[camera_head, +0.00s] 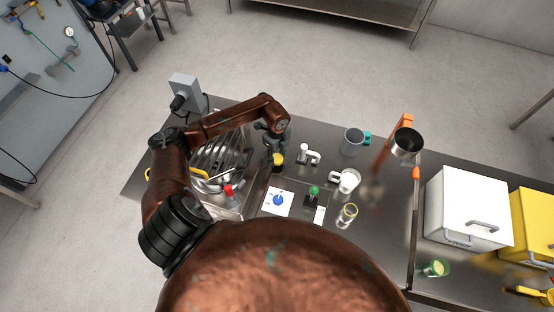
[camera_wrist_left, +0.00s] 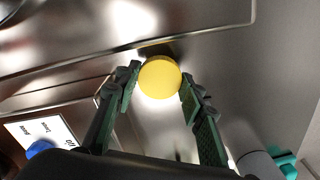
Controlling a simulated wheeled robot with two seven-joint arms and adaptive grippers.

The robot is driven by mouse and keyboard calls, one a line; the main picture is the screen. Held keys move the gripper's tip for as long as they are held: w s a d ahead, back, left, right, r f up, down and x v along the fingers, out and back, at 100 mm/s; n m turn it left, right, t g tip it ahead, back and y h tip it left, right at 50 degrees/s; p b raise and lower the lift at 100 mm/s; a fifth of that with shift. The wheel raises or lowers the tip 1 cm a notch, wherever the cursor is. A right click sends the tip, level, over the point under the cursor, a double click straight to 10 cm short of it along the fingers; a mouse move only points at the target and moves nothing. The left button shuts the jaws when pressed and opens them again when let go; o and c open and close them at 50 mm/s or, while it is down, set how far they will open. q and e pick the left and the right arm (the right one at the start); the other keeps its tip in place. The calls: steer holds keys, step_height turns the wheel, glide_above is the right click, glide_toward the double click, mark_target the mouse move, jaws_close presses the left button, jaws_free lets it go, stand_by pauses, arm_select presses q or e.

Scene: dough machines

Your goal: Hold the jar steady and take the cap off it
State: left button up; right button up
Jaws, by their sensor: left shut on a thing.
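A round yellow cap (camera_head: 279,159) shows at the tip of my left gripper (camera_head: 276,151) in the head view, with a small dark body close below it. In the left wrist view the cap (camera_wrist_left: 160,77) is a plain yellow disc between the two green-padded fingertips of my left gripper (camera_wrist_left: 161,84). The gripper is shut on the cap. The jar's body is mostly hidden behind the cap, so I cannot tell whether the two are still joined. My right gripper is not in view.
A white tap-like fitting (camera_head: 307,154), white mug (camera_head: 347,181), grey mug (camera_head: 353,141) and clear glass (camera_head: 347,215) stand to the right. A panel with a blue knob (camera_head: 278,200) is in front. White and yellow boxes stand far right.

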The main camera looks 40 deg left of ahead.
mark_target(277, 157)
arm_select(q)
step_height(277, 157, down, 3)
steer(key=shift+w+a+r+p, duration=0.1)
steer(key=shift+w+a+p, duration=0.05)
steer(key=shift+p, duration=0.35)
steer(key=shift+f, duration=0.45)
steer(key=shift+f, duration=0.1)
steer(key=o, duration=1.3)
steer(key=shift+w+r, duration=0.1)
steer(key=shift+r, duration=0.15)
step_height(277, 157, up, 12)
steer(key=shift+f+b, duration=0.1)
steer(key=shift+b, duration=0.85)
